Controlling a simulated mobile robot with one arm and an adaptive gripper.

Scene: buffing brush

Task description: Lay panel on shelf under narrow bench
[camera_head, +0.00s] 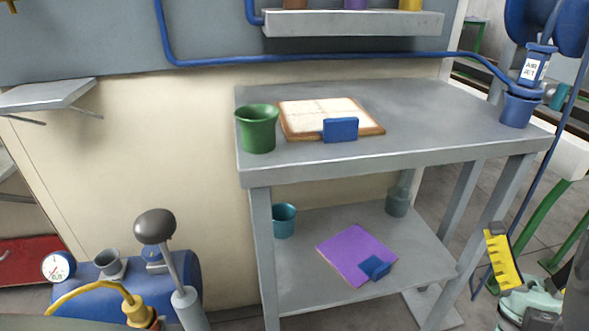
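A narrow grey bench (430,112) stands against the wall, with a lower shelf (310,290) under its top. A flat purple panel (345,250) lies on that shelf, turned at an angle, with a small blue block (375,267) at its front right corner. A second flat panel, cream with a brown edge (300,118), lies on the bench top. A blue block (341,130) is at its front edge. I cannot tell which of the two the task means. My gripper is not in view.
A green cup (257,128) stands left of the cream panel, and a blue cup (517,109) at the right end. On the shelf, a teal cup (284,220) and a grey-green bottle (398,201) stand at the back. A blue tank (185,275) is on the left.

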